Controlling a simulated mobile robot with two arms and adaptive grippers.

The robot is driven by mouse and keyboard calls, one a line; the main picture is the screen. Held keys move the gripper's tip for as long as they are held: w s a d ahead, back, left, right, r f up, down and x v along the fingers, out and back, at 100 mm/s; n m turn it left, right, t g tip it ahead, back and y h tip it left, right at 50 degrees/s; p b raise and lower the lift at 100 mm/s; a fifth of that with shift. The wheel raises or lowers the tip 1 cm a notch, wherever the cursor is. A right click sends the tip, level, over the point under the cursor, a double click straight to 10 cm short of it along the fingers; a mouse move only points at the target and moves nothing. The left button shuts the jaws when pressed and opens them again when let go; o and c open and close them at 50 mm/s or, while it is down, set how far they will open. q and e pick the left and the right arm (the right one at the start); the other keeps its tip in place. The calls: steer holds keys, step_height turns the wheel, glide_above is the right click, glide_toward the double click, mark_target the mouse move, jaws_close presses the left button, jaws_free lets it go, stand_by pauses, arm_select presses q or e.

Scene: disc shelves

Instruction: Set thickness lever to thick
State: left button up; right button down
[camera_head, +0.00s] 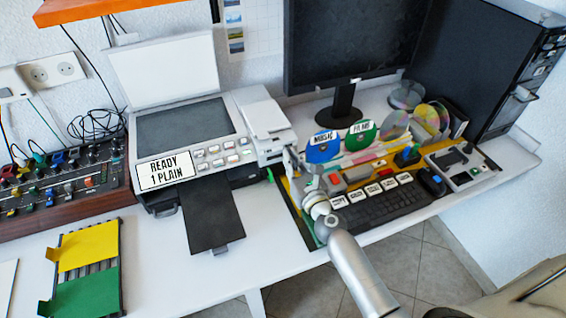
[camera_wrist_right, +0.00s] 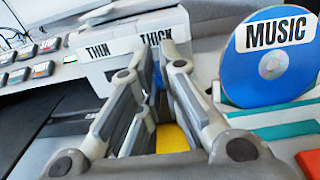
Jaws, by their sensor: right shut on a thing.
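The grey-white printer (camera_head: 246,104) has its lid up, and its panel reads READY 1 PLAIN. My right gripper (camera_head: 291,160) is at the printer's right side. In the right wrist view, a white block on the printer (camera_wrist_right: 130,62) carries the labels THIN (camera_wrist_right: 98,51) and THICK (camera_wrist_right: 157,39). The fingers of my right gripper (camera_wrist_right: 158,62) reach up to this block, at the THICK end. They are shut on the thickness lever, of which only a small blue part (camera_wrist_right: 158,78) shows between them. The rest of the lever is hidden. My left gripper is not in view.
A blue MUSIC disc (camera_head: 322,147) and a green FILMS disc (camera_head: 361,135) stand right of the printer, close to my right gripper. A keyboard (camera_head: 375,207), monitor (camera_head: 345,45) and black computer case (camera_head: 480,60) are further right. A black paper tray (camera_head: 212,212) sticks out in front.

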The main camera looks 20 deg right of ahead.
steer(key=shift+d, duration=0.2)
steer(key=c, duration=1.6)
jaws_free()
steer(key=shift+d, duration=0.15)
steer(key=s, duration=1.2)
steer(key=shift+d, duration=0.15)
